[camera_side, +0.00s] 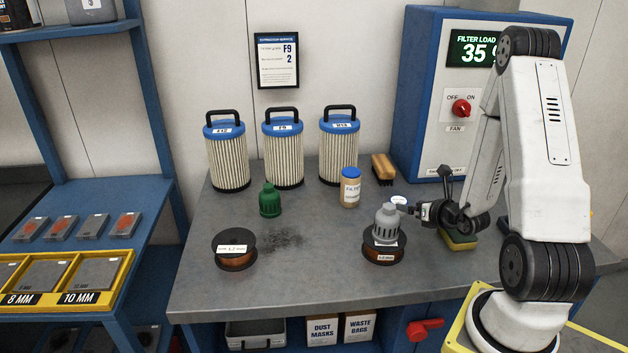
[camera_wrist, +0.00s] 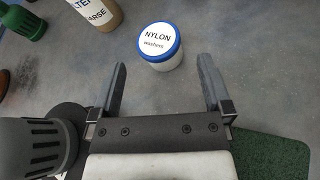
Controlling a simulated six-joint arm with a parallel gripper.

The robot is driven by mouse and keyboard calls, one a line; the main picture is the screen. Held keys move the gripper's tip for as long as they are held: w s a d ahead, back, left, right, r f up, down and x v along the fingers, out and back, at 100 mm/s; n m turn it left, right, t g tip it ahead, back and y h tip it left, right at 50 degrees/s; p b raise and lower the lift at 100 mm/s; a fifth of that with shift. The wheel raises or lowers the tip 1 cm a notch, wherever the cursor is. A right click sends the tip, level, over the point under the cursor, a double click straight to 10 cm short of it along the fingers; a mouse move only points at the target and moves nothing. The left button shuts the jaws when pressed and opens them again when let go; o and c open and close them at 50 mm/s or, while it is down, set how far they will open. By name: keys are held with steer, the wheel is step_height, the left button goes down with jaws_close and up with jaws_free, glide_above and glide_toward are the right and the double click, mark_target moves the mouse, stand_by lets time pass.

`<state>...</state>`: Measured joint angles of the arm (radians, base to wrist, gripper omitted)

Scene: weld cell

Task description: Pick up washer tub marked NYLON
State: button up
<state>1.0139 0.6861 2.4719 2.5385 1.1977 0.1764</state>
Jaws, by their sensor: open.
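The NYLON washer tub (camera_wrist: 160,43) is a small white tub with a blue-rimmed lid reading "NYLON washers". In the wrist view it lies in line with the gap between my fingers, at their tips. My gripper (camera_wrist: 162,63) is open and empty, one finger to each side of that line, with space on both sides of the tub. In the side view, the tub's lid (camera_side: 398,200) shows just behind the grey nozzle, its body mostly hidden. My gripper (camera_side: 408,209) is low over the bench, close to it.
The grey nozzle (camera_side: 386,222) stands on a wire spool (camera_side: 384,251), close beside my gripper. A filter jar (camera_side: 350,188) and a brush (camera_side: 383,169) are behind. A green-topped pad (camera_wrist: 270,158) lies by my gripper. A green nozzle (camera_side: 270,201) and another spool (camera_side: 234,251) stand left.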

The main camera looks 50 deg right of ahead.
mark_target(400, 201)
steer(key=shift+w+d+f, duration=0.15)
steer(key=shift+w+f, duration=0.05)
steer(key=shift+w, duration=0.2)
steer(key=shift+x, duration=2.6)
steer(key=c, duration=1.2)
steer(key=shift+o, duration=0.2)
steer(key=shift+r, duration=0.2)
steer(key=shift+r, duration=4.8)
